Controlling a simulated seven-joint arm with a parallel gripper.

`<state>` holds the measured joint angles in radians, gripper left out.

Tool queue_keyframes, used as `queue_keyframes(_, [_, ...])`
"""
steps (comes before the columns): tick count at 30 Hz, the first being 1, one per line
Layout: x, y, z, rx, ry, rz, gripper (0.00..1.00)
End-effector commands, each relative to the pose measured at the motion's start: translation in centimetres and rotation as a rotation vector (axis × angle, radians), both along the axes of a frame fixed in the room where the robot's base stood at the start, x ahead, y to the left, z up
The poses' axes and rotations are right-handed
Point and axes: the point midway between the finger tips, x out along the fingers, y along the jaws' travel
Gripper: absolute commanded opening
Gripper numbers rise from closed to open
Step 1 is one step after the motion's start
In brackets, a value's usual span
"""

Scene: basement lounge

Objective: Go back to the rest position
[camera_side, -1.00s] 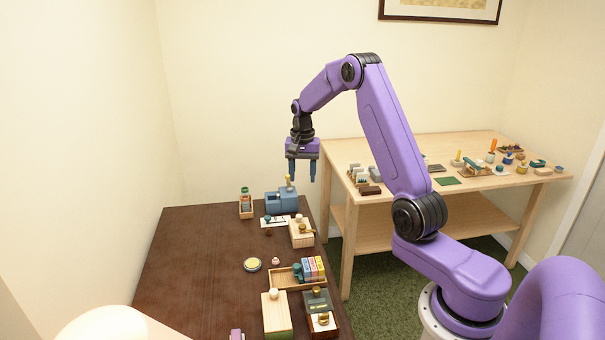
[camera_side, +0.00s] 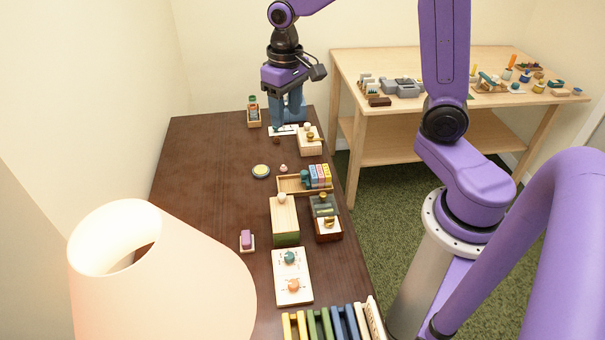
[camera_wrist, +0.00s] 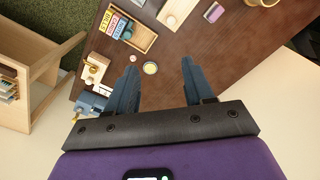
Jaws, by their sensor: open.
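My gripper (camera_side: 287,118) hangs from the purple arm with its fingers pointing down, above the far end of the dark brown table (camera_side: 205,180). Its two blue-grey fingers are spread in the wrist view (camera_wrist: 160,66), with nothing between them but the table below. In the side view the gripper partly hides a blue device (camera_side: 301,107) behind it. The upper part of my arm is cut off by the top of the side view.
A lamp (camera_side: 160,275) stands at front left. A light wood table (camera_side: 400,60) stands behind right. The brown table's left side is clear.

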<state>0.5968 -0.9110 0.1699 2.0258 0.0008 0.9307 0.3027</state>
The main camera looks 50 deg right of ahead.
Motion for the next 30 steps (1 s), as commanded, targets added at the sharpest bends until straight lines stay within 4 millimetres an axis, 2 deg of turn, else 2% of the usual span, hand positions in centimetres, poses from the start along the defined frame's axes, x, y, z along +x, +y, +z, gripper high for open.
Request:
queue_keyframes(3, [-3.6, 2.1, 0.5, 0.001, -0.004, 0.161, 0.52])
queue_keyframes(9, [-9.7, 4.2, 1.0, 0.002, -0.008, 0.428, 0.52])
queue_keyframes(18, [-18.9, 4.5, 0.8, 0.004, -0.014, 0.823, 0.52])
queue_keyframes(24, [-23.0, 3.7, 0.5, 0.006, -0.016, 1.016, 0.52])
queue_keyframes(30, [-24.4, 3.2, 0.3, 0.006, -0.017, 1.087, 0.52])
